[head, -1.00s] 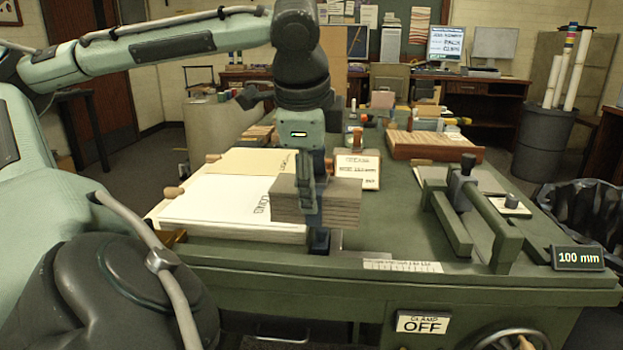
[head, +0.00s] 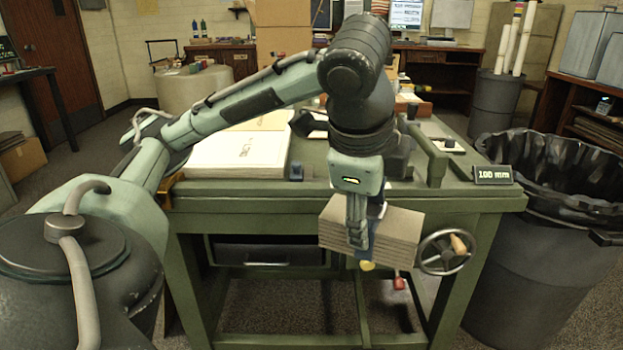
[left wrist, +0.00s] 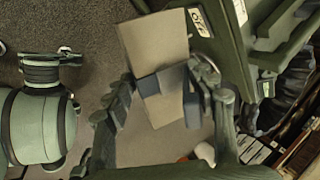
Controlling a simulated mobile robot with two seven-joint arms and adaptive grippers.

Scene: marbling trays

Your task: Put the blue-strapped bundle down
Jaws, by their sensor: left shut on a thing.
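The bundle (head: 395,238) is a stack of grey-brown boards with a dark blue strap around its middle. My left gripper (head: 358,232) is shut on it at the strap and holds it in the air, slightly tilted, in front of the green bench's front edge. In the left wrist view the bundle (left wrist: 157,45) lies between the fingers of the gripper (left wrist: 160,95), with the strap (left wrist: 172,80) across it. The bundle hides part of the bench front. My right gripper is in neither view.
The green bench (head: 260,188) carries a large white paper stack (head: 235,160) at its left and a "100 mm" sign (head: 493,175) at its right corner. A handwheel (head: 445,252) sits beside the bundle. A black-lined bin (head: 545,200) stands right of the bench.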

